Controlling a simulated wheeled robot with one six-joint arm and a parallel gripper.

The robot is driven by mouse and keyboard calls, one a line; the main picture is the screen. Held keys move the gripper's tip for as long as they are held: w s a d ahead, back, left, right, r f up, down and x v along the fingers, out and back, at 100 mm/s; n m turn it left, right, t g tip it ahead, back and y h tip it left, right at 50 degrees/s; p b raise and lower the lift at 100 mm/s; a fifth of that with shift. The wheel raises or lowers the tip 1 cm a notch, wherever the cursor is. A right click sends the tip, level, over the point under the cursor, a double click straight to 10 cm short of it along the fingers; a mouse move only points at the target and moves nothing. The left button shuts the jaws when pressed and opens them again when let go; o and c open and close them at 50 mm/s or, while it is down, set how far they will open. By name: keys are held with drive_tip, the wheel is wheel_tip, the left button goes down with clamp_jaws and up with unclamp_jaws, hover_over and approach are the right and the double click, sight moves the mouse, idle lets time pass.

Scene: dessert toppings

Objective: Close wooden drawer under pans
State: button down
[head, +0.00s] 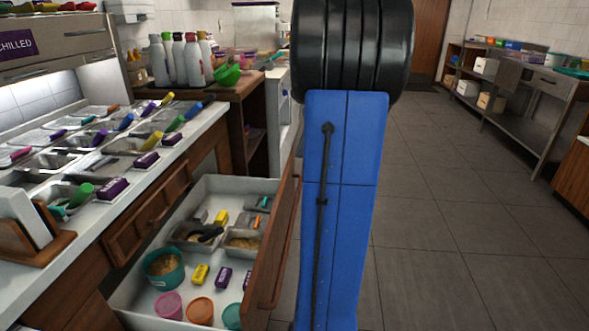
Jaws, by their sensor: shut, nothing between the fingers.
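The wooden drawer (273,250) under the counter pans (125,145) stands pulled out to the right, at lower left of the head view. Its brown front panel is seen nearly edge-on, and its pale inner box is open to view. Inside are metal trays, a teal tub (164,268), several small coloured tubs and yellow and purple blocks. My blue arm rises just right of the drawer front and covers part of the view there. I cannot tell whether the arm touches the front. My gripper is not in view.
A shut wooden drawer (150,213) sits in the counter face beside the open one. Bottles (180,58) and a green bowl (228,75) stand on a wooden unit behind. Grey tiled floor (455,220) is clear to the right, with metal shelving (510,85) beyond.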

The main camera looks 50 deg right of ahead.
drive_tip(key=s+d+f+m, duration=0.1)
drive_tip(key=s+d+m, duration=0.15)
drive_tip(key=d, duration=0.45)
drive_tip(key=shift+m, duration=0.25)
drive_tip(key=w+a+f, duration=0.1)
drive_tip(key=w+f, duration=0.1)
drive_tip(key=f, duration=0.1)
drive_tip(key=w+a+f, duration=0.1)
drive_tip(key=w+f, duration=0.1)
drive_tip(key=f, duration=0.1)
drive_tip(key=w+a+f, duration=0.2)
drive_tip(key=f, duration=0.1)
drive_tip(key=shift+w+f, duration=0.2)
drive_tip(key=shift+f, duration=0.05)
drive_tip(key=shift+w+a, duration=0.2)
drive_tip(key=shift+w, duration=0.2)
drive_tip(key=w+a, duration=0.8)
drive_tip(key=w, duration=0.4)
drive_tip(key=w+a, duration=0.8)
drive_tip(key=w, duration=0.5)
drive_tip(key=shift+a, duration=0.4)
drive_tip(key=shift+s+d, duration=0.1)
drive_tip(key=shift+s, duration=0.05)
